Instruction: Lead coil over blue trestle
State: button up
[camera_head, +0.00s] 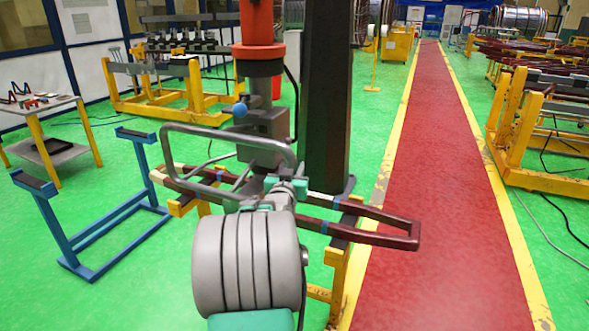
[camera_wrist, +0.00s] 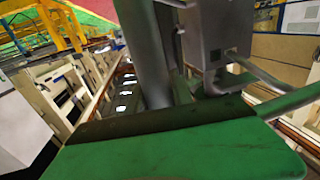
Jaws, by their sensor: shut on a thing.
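The coil is a long dark red-brown loop (camera_head: 378,239) with pale and blue bands in the head view. I cannot make out the coil's grip in the wrist view.
A yellow stand (camera_head: 337,262) is beneath the coil, but contact is unclear. A small table (camera_head: 62,103) with parts is at far left. Yellow racks stand at the back left (camera_head: 180,104) and right (camera_head: 508,130). Green floor surrounds the trestle; the red walkway (camera_head: 440,150) is clear.

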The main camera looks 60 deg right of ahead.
grip_shut()
dwell(0.7)
jog(key=shift+o, duration=1.2)
grip_release()
grip_shut()
